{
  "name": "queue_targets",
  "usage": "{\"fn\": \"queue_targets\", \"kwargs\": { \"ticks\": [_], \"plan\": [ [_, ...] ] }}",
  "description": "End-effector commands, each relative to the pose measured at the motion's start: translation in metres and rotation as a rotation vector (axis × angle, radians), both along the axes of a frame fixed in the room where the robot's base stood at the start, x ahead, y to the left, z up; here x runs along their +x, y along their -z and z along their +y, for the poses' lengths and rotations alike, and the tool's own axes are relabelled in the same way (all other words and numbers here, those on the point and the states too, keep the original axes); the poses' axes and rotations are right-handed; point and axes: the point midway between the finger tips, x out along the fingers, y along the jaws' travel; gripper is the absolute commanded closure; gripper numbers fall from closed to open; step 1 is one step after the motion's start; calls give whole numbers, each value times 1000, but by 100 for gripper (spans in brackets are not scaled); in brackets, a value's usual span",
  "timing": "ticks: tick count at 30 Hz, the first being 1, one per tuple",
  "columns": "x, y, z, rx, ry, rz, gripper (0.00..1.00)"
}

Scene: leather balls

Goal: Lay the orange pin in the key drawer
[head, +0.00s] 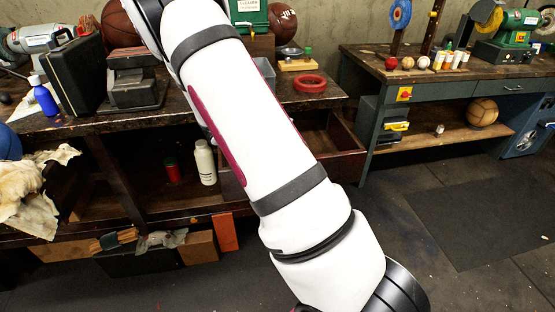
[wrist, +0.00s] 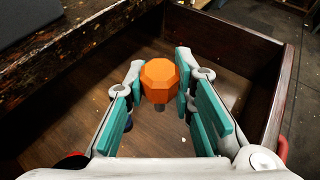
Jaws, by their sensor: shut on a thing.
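The orange pin (wrist: 160,80) has a faceted orange head and a short dark shank below it. My gripper (wrist: 160,95) has teal pads and is shut on the pin, with the orange head up. In the wrist view the pin is over the inside of an open wooden drawer (wrist: 245,45), which I take to be the key drawer. I cannot tell how high above its floor the pin is. The drawer also shows in the head view (head: 345,165), pulled out from the bench and partly behind my arm. My gripper is hidden in the head view.
The dark workbench (head: 318,97) carries a red ring (head: 310,83), a black case (head: 72,75) and a blue bottle (head: 45,97). A white bottle (head: 205,163) stands on the shelf below. The drawer floor in view looks mostly bare. Open floor lies at right.

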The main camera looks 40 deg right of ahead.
Motion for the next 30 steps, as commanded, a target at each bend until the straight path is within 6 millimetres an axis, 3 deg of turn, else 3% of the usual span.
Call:
{"fn": "queue_targets", "kwargs": {
  "ticks": [1, 6, 12, 16, 24, 30],
  "plan": [
    [-6, 9, -26, -1, 47, -6, 100],
    [-33, 12, -89, 1, 152, -8, 100],
    [-56, 11, -127, 1, 219, -7, 100],
    [-61, 20, -134, 2, 231, -4, 100],
    [-62, 65, -133, 3, 231, -3, 100],
    [-61, 78, -133, 2, 230, -5, 100]
  ]
}}
